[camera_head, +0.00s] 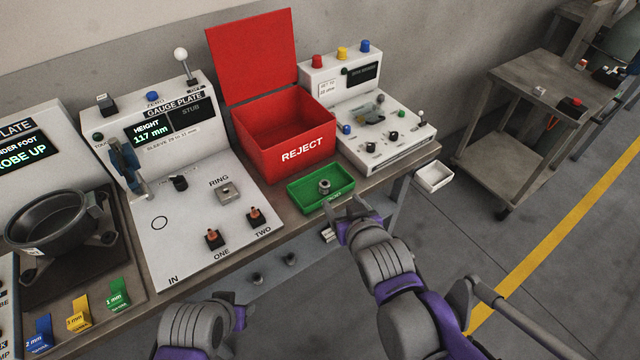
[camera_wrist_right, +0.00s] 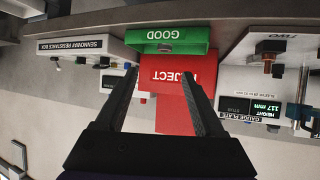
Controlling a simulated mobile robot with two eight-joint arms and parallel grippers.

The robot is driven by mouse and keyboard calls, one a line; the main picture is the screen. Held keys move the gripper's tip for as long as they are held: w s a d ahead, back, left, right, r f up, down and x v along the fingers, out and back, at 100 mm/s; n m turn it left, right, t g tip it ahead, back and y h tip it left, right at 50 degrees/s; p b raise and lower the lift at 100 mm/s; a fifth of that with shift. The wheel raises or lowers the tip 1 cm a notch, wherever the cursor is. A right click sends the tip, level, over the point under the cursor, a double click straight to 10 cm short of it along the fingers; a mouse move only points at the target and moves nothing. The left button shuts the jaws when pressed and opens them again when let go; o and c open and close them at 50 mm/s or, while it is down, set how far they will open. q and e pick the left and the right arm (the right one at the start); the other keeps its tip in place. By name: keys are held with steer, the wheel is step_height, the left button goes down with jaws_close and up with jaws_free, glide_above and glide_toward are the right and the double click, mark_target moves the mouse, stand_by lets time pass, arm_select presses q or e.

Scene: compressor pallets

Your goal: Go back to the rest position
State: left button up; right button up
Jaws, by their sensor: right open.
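My right gripper (camera_head: 345,208) is just in front of the green tray (camera_head: 306,201), close to the bench's front edge. In the right wrist view its two fingers (camera_wrist_right: 160,78) are spread apart with nothing between them. The green tray, marked GOOD (camera_wrist_right: 190,36) there, holds a small metal ring-shaped part (camera_head: 324,187). My left arm shows at the bottom of the head view, with its wrist end (camera_head: 240,315) below the bench edge; the left fingers cannot be made out.
An open red REJECT box (camera_head: 290,152) stands behind the green tray. The gauge plate station (camera_head: 185,235) is left of it, a resistance box (camera_head: 385,145) right. A white tray (camera_head: 433,178) sits off the bench's right end. A cart (camera_head: 550,88) and open floor lie farther right.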

stand_by(0.3)
arm_select(q)
step_height(320, 180, up, 11)
steer(key=w+p, duration=0.2)
steer(key=p, duration=0.7)
steer(key=shift+t+p, duration=0.3)
steer(key=shift+p, duration=0.1)
arm_select(e)
steer(key=s+d+m+g+h, duration=0.3)
steer(key=s+d+g, duration=0.3)
steer(key=s+d, duration=0.8)
steer(key=s, duration=0.3)
steer(key=shift+s+d+r, duration=0.2)
steer(key=shift+s+r, duration=0.15)
arm_select(q)
steer(key=shift+s, duration=0.1)
steer(key=shift+c, duration=0.2)
